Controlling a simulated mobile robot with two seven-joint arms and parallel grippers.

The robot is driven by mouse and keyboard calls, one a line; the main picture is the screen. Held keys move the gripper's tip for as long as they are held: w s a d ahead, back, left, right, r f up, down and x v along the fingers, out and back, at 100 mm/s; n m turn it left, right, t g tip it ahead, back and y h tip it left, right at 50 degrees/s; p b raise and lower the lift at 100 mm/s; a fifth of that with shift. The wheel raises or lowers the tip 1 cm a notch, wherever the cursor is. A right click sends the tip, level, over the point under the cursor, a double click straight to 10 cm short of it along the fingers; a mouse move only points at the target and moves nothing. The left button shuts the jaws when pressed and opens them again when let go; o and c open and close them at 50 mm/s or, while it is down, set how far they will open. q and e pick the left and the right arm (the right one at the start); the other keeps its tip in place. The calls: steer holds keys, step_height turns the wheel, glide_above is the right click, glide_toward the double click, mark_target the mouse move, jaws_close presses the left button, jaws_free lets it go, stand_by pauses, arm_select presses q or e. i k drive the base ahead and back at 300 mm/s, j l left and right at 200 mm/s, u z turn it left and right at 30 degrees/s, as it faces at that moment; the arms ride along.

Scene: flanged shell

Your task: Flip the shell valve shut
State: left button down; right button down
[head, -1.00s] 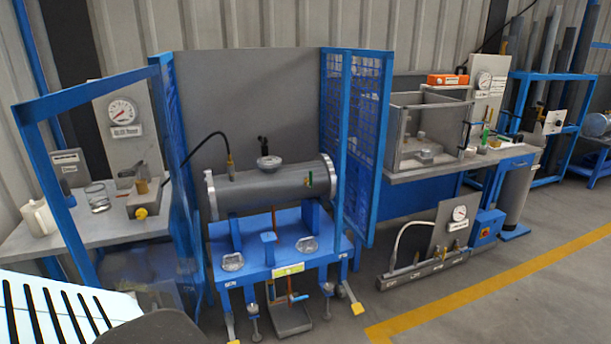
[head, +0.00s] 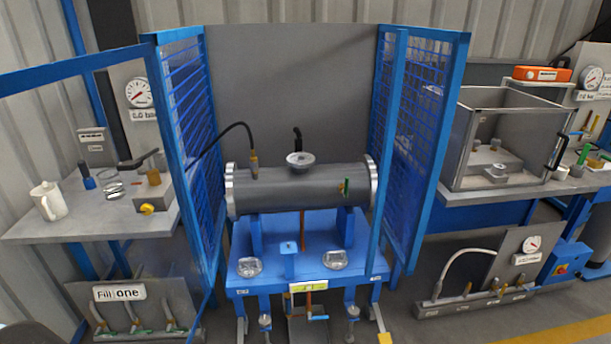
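The shell is a grey horizontal cylinder (head: 290,190) with silver flanges at both ends, on a blue stand (head: 300,262). A round silver fitting (head: 300,161) sits on its top with a black upright piece (head: 297,139) behind it. Below the stand's front edge, a small blue lever (head: 318,317) is on a vertical orange pipe (head: 308,300). Which of these is the shell valve, I cannot tell. Neither of my grippers is in view.
Blue mesh guards stand left (head: 188,110) and right (head: 415,130) of the shell; its front is open. Two clear dishes (head: 249,266) (head: 336,259) sit on the stand. Benches flank it left (head: 90,215) and right (head: 510,190). Floor fixtures stand low at both sides.

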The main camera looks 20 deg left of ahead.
mark_target(345, 191)
steer(key=i+j+u, duration=0.1)
steer(key=i+u, duration=0.5)
steer(key=u, duration=0.15)
steer(key=i+u, duration=0.7)
steer(key=k+l, duration=0.05)
steer(key=k, duration=0.05)
